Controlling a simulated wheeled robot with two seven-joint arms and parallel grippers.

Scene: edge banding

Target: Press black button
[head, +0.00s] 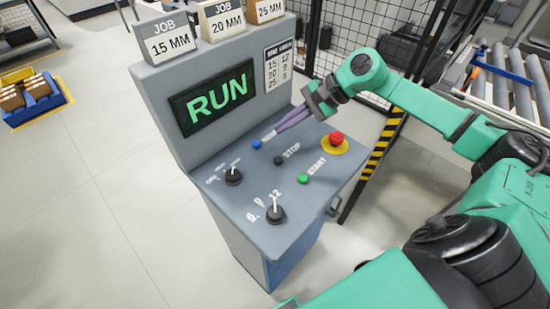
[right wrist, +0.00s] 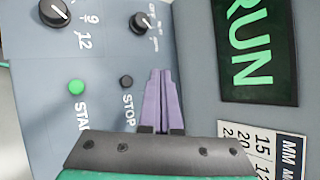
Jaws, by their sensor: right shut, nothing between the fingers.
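The black button (head: 278,160) sits on the sloped grey control panel (head: 243,205), beside the word STOP. In the right wrist view the black button (right wrist: 126,81) lies just left of my fingers. My right gripper (head: 269,136) reaches in from the right, with its purple fingers closed together and empty. Its tips are near the blue button (head: 256,145), beyond the black button in the head view. In the right wrist view the gripper (right wrist: 159,74) points up the picture, and the blue button does not show. I cannot tell whether the tips touch the panel. My left gripper is not in view.
A green START button (head: 303,179) and a red mushroom button (head: 336,138) on yellow sit nearby. The screen (head: 213,96) reads RUN. Job signs (head: 168,40) stand on top.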

